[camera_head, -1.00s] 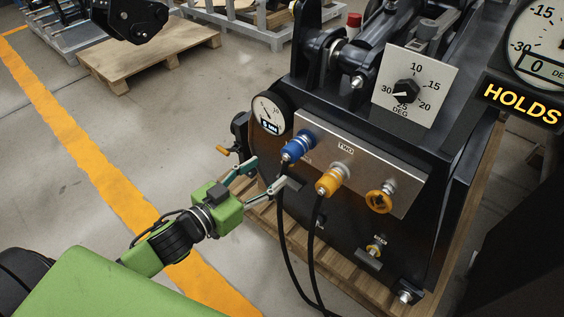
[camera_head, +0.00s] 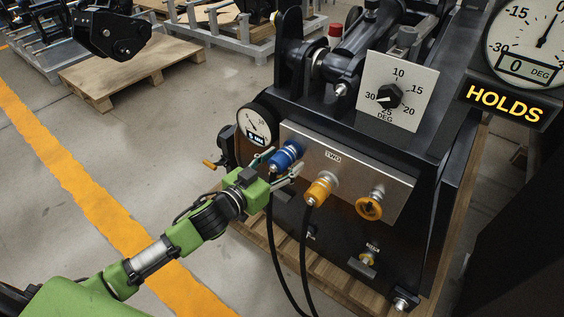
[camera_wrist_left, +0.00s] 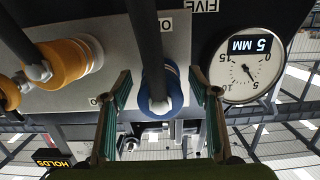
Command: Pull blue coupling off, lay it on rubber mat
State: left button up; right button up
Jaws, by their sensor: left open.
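The blue coupling (camera_head: 284,157) sits on the metal plate (camera_head: 345,171) at the plate's left end, with a black hose hanging from it. My left gripper (camera_head: 276,164) is open at the coupling, with one finger on each side of it. In the left wrist view the blue coupling (camera_wrist_left: 160,95) stands between the two open fingers (camera_wrist_left: 160,100), and its hose runs up out of the picture. Contact between fingers and coupling cannot be made out. My right gripper and the rubber mat are not in view.
An orange coupling (camera_head: 319,189) with its own hose is just right of the blue one. An orange ring fitting (camera_head: 369,206) is further right. A dial gauge (camera_head: 254,123) is close on the left. A wooden pallet (camera_head: 131,72) lies on the floor behind.

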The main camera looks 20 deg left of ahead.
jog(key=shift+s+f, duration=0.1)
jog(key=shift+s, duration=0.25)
pick_arm(q)
jog(key=c, duration=1.3)
jog(key=o, duration=0.3)
jog(key=c, duration=0.3)
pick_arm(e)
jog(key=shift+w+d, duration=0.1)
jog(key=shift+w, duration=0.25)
pick_arm(q)
jog(key=shift+s, duration=0.15)
